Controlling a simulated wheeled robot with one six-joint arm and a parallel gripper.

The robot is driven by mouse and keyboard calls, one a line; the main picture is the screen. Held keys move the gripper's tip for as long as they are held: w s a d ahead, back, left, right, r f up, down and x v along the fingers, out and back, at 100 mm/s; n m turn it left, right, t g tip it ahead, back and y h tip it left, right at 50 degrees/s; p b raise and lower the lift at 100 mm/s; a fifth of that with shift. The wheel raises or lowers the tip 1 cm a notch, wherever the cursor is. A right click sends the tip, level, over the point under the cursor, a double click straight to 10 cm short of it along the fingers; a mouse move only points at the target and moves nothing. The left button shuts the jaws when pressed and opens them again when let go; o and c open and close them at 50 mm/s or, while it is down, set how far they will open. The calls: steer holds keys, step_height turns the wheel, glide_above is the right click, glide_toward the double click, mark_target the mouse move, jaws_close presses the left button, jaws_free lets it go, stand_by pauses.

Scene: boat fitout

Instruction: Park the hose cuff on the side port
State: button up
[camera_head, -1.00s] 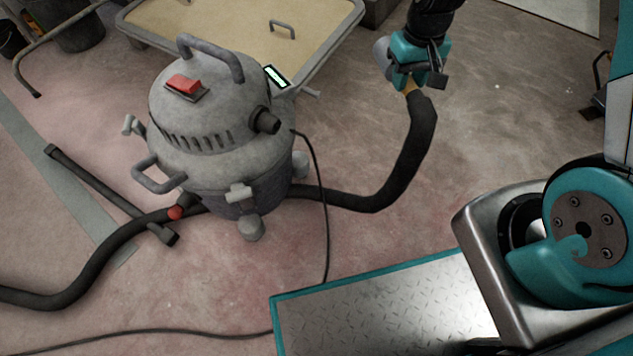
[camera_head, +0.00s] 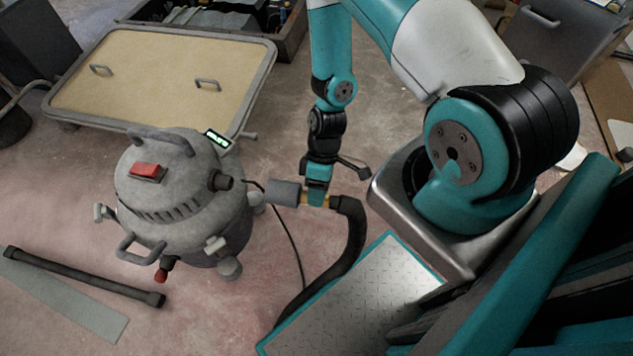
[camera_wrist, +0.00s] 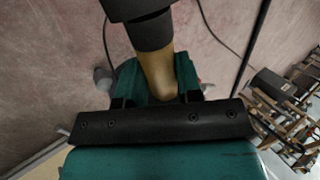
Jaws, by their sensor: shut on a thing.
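The grey vacuum (camera_head: 185,205) stands on the floor left of centre in the head view. A short dark side port (camera_head: 222,182) sticks out of its right side. My gripper (camera_head: 317,197) is shut on the tan collar (camera_head: 308,199) of the hose cuff, which also shows between the teal fingers (camera_wrist: 158,88) in the wrist view. The wide grey cuff end (camera_head: 284,192) points left towards the port, roughly level, with a gap between them. The dark hose (camera_head: 350,250) bends down from the collar's right end. The cuff's open mouth is hidden.
A tan-topped cart (camera_head: 160,75) stands behind the vacuum. A dark tube (camera_head: 85,277) lies on the floor at the left. A thin cord (camera_head: 292,240) runs down from the vacuum. A red knob (camera_head: 161,274) sits low on its front.

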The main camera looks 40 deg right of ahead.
mark_target(284, 183)
steer(key=shift+w+a+f, duration=0.15)
steer(key=shift+w+a, duration=0.2)
steer(key=shift+w, duration=0.05)
steer(key=shift+w+a+b, duration=0.6)
steer(key=shift+w+a, duration=0.5)
steer(key=shift+w, duration=0.3)
steer(key=shift+w+a+b, duration=0.55)
steer(key=shift+w+a, duration=0.55)
steer(key=shift+w, duration=0.25)
steer(key=shift+w+a, duration=0.1)
steer(key=shift+w, duration=0.05)
steer(key=shift+r+p, duration=0.2)
steer(key=shift+p, duration=0.1)
steer(key=shift+w+a+f+b, duration=0.1)
steer(key=shift+w+a+b, duration=0.1)
steer(key=shift+w+a, duration=0.55)
steer(key=shift+w+a+b, duration=0.2)
steer(key=shift+w+a, duration=0.35)
steer(key=shift+w, duration=0.4)
steer(key=shift+w+a, duration=0.15)
steer(key=shift+w, duration=0.15)
steer(key=shift+w+a, duration=0.15)
jaws_close()
